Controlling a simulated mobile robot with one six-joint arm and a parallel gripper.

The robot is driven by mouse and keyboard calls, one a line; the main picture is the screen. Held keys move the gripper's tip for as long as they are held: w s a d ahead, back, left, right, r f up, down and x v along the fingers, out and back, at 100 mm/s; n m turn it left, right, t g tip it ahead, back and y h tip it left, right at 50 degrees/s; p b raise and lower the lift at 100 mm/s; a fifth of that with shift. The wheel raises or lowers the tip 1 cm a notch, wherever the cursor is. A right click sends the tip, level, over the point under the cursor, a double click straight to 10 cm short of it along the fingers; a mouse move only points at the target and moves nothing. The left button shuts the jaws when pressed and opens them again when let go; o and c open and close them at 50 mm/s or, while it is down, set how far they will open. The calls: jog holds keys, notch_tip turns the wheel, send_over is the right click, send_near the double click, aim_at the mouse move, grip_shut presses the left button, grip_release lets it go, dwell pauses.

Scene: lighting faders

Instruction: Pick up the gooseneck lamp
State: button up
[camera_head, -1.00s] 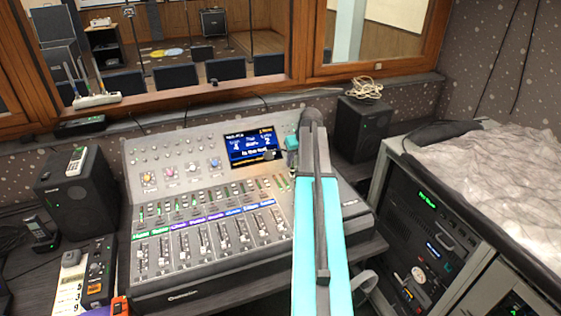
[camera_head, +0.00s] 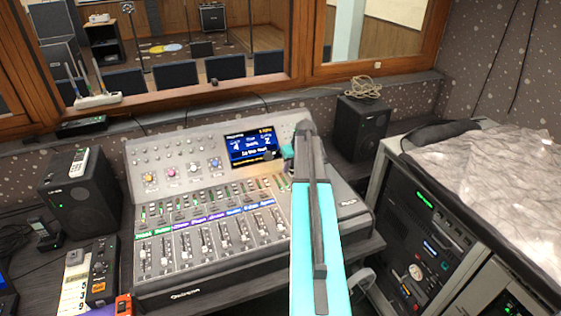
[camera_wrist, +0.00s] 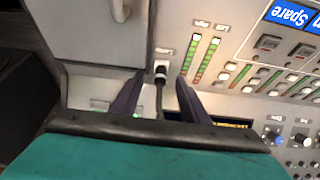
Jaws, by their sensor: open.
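The gooseneck lamp appears as a thin dark neck (camera_wrist: 159,98) with a pale metal piece at its end, by the mixing console's panel in the wrist view. A small dark shape in front of the console screen in the head view may be the lamp's head (camera_head: 268,155). My gripper (camera_wrist: 160,77) is open, with one dark finger on each side of the neck; I cannot tell whether either touches it. In the head view my gripper (camera_head: 289,168) is at the console's upper right, and my arm hides part of the panel.
The mixing console (camera_head: 160,278) has rows of faders and a lit screen (camera_head: 250,146). Black speakers stand at left (camera_head: 78,190) and right (camera_head: 361,125). An equipment rack (camera_head: 425,235) stands at right. A handset (camera_head: 79,162) lies on the left speaker.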

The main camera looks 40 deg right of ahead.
grip_shut()
jog(key=shift+r, duration=0.2)
dwell(0.4)
jog(key=shift+a+r+b, duration=0.1)
jog(key=shift+r+b, duration=1.1)
jog(key=shift+r, duration=0.35)
jog(key=s+a+b, duration=0.2)
jog(key=s+a, duration=0.1)
jog(key=a, duration=0.4)
jog(key=s+a+r+b, duration=0.1)
jog(key=s+a+b, duration=0.2)
jog(key=a, duration=0.4)
jog(key=shift+a+r, duration=0.3)
jog(key=shift+a, duration=0.05)
jog(key=shift+r, duration=0.15)
